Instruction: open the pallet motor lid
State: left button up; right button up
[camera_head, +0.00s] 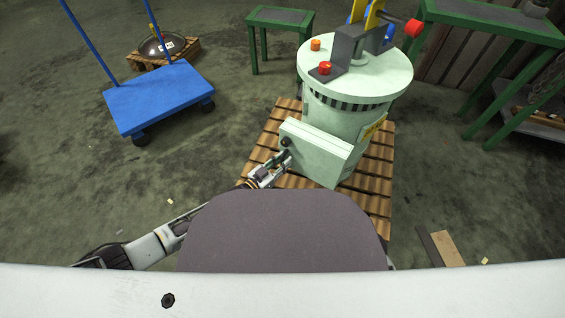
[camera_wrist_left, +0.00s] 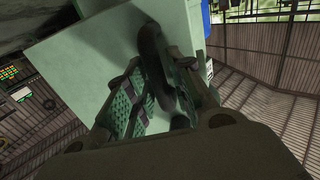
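The pale green motor (camera_head: 335,122) stands upright on a wooden pallet (camera_head: 377,192). A pale green box with a flat lid (camera_head: 318,142) sits on its near side; the lid looks closed. A dark knob or handle (camera_head: 286,142) is at the box's left end. My left gripper (camera_head: 281,160) is at this end, just below the handle. In the left wrist view the dark handle (camera_wrist_left: 151,42) reaches between my green-padded fingers (camera_wrist_left: 165,100), in front of the pale box (camera_wrist_left: 85,55). Whether the fingers press on it cannot be told. My right gripper is not in view.
A blue cart (camera_head: 158,97) stands at the left, with a metal bowl (camera_head: 152,48) on a small pallet behind it. Green tables (camera_head: 281,17) stand at the back and right (camera_head: 490,28). A board (camera_head: 446,248) lies on the floor at right. Floor left of the pallet is mostly clear.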

pick_arm(q)
jog(key=shift+c, duration=0.4)
grip_shut()
jog(key=shift+s+p, duration=0.2)
jog(key=shift+p, duration=0.1)
